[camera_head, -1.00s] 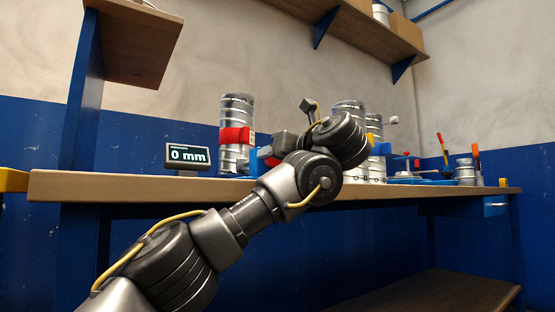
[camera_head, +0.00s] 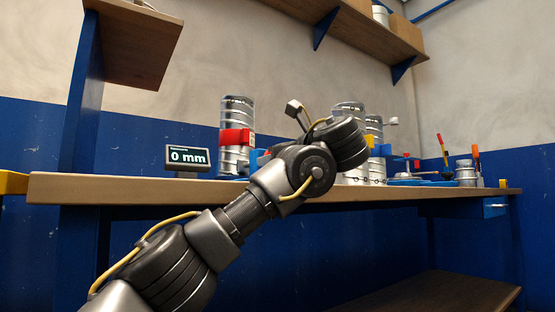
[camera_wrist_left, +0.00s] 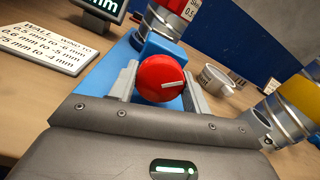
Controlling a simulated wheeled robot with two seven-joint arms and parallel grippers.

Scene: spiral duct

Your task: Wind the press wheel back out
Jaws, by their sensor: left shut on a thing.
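The press wheel (camera_wrist_left: 162,78) is a red disc with a white line mark, seen in the left wrist view. It sits at the end of a blue press body (camera_wrist_left: 112,72). My left gripper (camera_wrist_left: 163,84) has a finger on either side of the wheel and is shut on it. In the head view my left arm hides the wheel and the fingers. A small display (camera_head: 188,156) on the bench reads 0 mm. A spiral duct (camera_head: 236,117) with a red band stands behind the press. My right gripper is in neither view.
The wooden bench (camera_head: 120,188) runs across the head view. A printed wall card (camera_wrist_left: 45,45) lies left of the press. A whitish cup (camera_wrist_left: 215,79) and a yellow-banded duct (camera_wrist_left: 290,108) are to the right. A shelf (camera_head: 345,28) hangs above.

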